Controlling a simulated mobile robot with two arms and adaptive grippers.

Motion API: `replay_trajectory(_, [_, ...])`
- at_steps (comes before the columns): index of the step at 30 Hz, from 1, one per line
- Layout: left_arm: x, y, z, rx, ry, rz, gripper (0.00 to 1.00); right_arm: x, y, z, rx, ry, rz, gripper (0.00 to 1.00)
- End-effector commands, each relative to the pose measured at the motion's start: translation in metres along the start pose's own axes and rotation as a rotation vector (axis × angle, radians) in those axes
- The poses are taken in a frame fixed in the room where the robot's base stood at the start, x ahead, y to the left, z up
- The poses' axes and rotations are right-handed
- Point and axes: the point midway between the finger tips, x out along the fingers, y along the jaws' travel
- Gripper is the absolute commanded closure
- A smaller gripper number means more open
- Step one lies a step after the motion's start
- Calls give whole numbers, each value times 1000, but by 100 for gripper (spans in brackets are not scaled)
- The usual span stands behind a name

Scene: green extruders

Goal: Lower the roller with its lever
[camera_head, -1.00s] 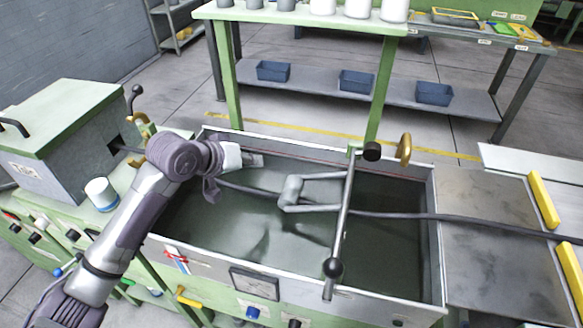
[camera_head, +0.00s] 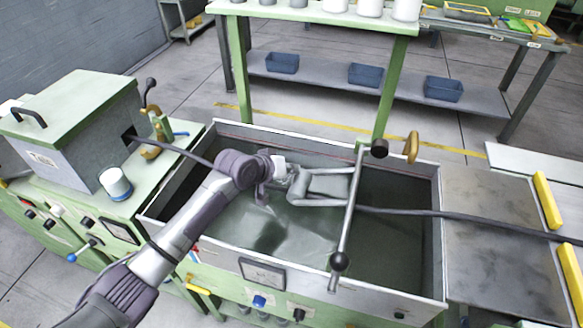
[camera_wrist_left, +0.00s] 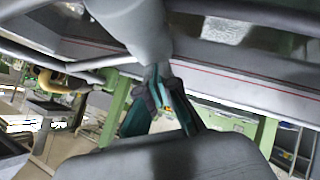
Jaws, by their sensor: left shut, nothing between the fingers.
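The grey roller (camera_head: 298,186) sits at the left end of a grey frame inside the metal trough (camera_head: 205,240). The frame joins a crossbar (camera_head: 350,210) that spans the trough from back to front. My right gripper is not in view.
A dark cable (camera_head: 450,214) runs along the trough from the green-topped extruder box (camera_head: 75,110) at left. A white cup (camera_head: 115,184) stands at left. A metal plate (camera_head: 495,235) lies right of the trough.

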Motion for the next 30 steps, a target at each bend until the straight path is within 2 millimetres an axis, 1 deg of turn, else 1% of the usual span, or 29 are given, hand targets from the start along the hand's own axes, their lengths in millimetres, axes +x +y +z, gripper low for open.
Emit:
replay_trajectory(5, [0, 0, 0, -1, -1, 0, 100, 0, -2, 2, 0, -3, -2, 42])
replay_trajectory(7, [3, -2, 4, -10, -2, 8, 100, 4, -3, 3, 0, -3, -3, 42])
replay_trajectory(8, [5, -4, 6, -19, -3, 17, 100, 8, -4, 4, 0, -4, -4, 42])
replay_trajectory(12, [22, -14, 23, -99, -5, 93, 100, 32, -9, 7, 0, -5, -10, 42])
replay_trajectory(15, [30, -16, 30, -150, -3, 147, 100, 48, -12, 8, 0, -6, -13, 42])
replay_trajectory(18, [38, -18, 39, -179, -4, 175, 100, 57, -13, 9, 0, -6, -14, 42])
replay_trajectory(22, [42, -16, 43, -175, -3, 175, 100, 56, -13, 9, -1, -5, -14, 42])
replay_trajectory(30, [43, -16, 45, -174, -8, 173, 100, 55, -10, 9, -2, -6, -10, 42])
